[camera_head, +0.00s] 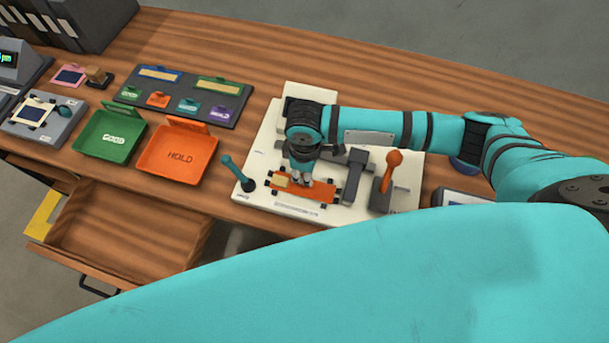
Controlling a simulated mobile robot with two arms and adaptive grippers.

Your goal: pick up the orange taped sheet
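The orange taped sheet (318,192) lies at the front of a white machine base (295,212), with a tan piece near its left end. My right gripper (301,180) points down over the middle of the sheet, its fingertips at or just above the surface. The fingers hide part of the sheet. Whether they are open or shut, or touch the sheet, is too small to tell. My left gripper is not in view.
On the machine, a teal lever (233,172) stands left of the sheet and an orange-knobbed lever (391,170) stands right. Further left are an orange HOLD tray (203,165), a green GOOD tray (128,147) and an open drawer (120,240). My teal body part fills the foreground.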

